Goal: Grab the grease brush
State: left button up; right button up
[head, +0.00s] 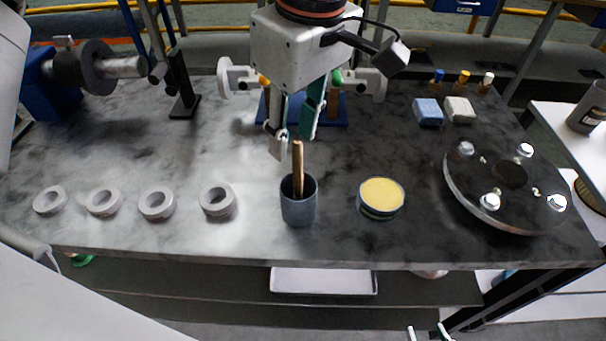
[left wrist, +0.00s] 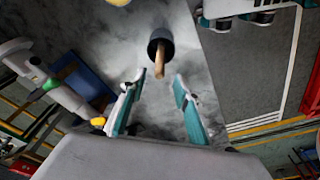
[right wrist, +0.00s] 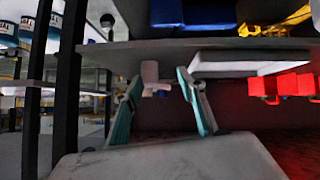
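The grease brush shows as a wooden handle (head: 298,160) standing up out of a dark grey cup (head: 299,208) near the front of the table; its lower end is hidden inside. In the left wrist view the handle (left wrist: 159,68) leans out of the cup (left wrist: 161,40), its end near the gap between my fingertips. My left gripper (head: 290,145) is open and empty, just above and behind the cup. It also shows open in the left wrist view (left wrist: 158,84). My right gripper (head: 427,331) is open and empty, low in front of the table; the right wrist view shows it too (right wrist: 158,82).
Several grey rings (head: 157,204) lie left of the cup. A round tin with yellow contents (head: 381,197) stands to its right, then a dark disc with bolts (head: 506,187). A blue tray is behind my left gripper. A white tray (head: 324,281) lies on the lower shelf.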

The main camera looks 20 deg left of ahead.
aim_at(294, 165)
pick_arm(q)
jog(key=f, duration=0.2)
jog(key=f+b, duration=0.1)
jog(key=f, duration=0.4)
jog(key=shift+w+a+f, duration=0.1)
jog(key=shift+w+f, duration=0.1)
jog(key=shift+w, duration=0.05)
grip_shut()
